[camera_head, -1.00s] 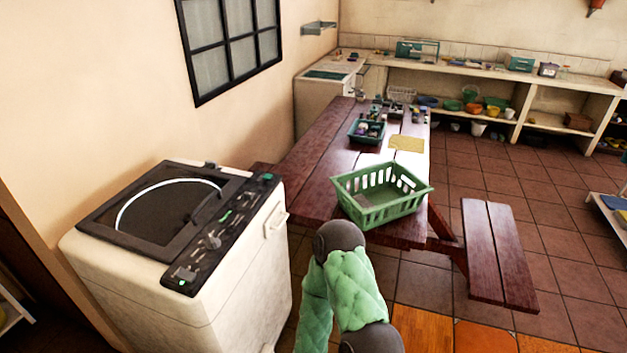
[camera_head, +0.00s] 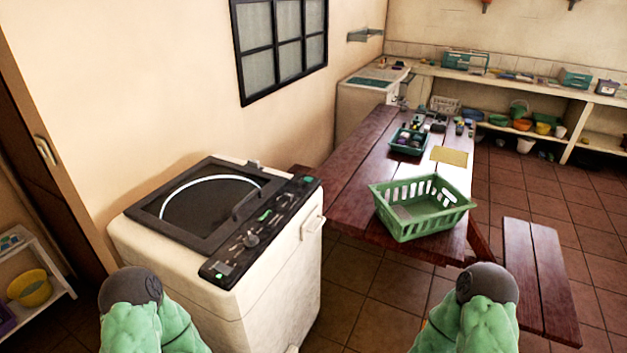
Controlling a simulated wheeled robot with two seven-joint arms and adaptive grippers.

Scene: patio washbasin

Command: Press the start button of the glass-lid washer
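The glass-lid washer (camera_head: 262,285) is a white top-loader standing against the wall at left centre. Its dark lid (camera_head: 205,206) with a round glass window is closed. The black control panel (camera_head: 262,232) runs along the lid's right side, with a knob, a small display at the near end and green marks. Two of my green-padded arm parts show at the bottom, left and right of the washer's front. Neither gripper's fingers are in view.
A wooden picnic table (camera_head: 350,180) with a green basket (camera_head: 420,208) and a small teal tray (camera_head: 408,141) stands right of the washer. Its bench (camera_head: 540,275) is at right. A low white shelf with a yellow bucket (camera_head: 30,288) is at far left.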

